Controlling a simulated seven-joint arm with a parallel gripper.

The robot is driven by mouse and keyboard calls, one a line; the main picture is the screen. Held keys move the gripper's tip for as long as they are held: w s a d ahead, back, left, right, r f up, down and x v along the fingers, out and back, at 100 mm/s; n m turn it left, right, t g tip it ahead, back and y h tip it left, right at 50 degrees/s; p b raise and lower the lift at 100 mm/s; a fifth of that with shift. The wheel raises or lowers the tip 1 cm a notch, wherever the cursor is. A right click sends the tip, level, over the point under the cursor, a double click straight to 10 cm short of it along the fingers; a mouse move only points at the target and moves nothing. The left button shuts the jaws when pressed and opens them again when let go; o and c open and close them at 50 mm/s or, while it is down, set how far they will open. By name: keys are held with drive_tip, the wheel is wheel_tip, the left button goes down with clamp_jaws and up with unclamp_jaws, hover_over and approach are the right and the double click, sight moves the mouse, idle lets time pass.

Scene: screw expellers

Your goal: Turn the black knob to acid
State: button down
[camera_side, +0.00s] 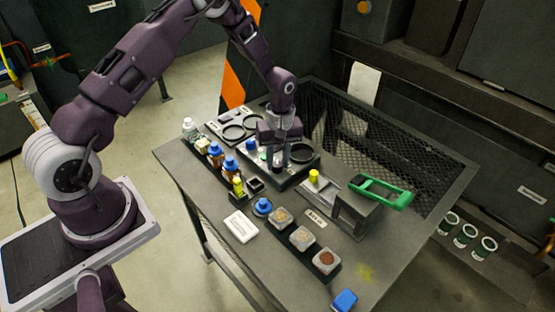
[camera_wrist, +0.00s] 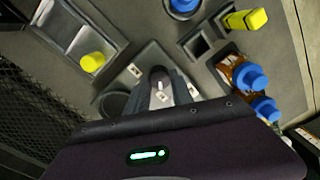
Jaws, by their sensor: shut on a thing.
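The black knob (camera_wrist: 157,73) sits on a dark panel (camera_wrist: 145,58) in the wrist view. Small white labels (camera_wrist: 134,70) lie around it on the panel, and their text is too small to read. My gripper (camera_wrist: 160,92) points down and its fingers are shut on the knob. In the side view my gripper (camera_side: 279,163) reaches down to the panel in the middle of the table. The fingers hide most of the knob there, and its pointing direction cannot be read.
Sample dishes (camera_side: 302,237) sit toward the front.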

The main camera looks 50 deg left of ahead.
drive_tip(key=m, duration=1.1)
drive_tip(key=shift+d+t, duration=0.1)
drive_tip(key=shift+t, duration=0.2)
drive_tip(key=m, duration=1)
drive_tip(key=shift+d+m, duration=0.1)
drive_tip(key=shift+m, duration=0.3)
drive_tip(key=c, duration=1.1)
unclamp_jaws()
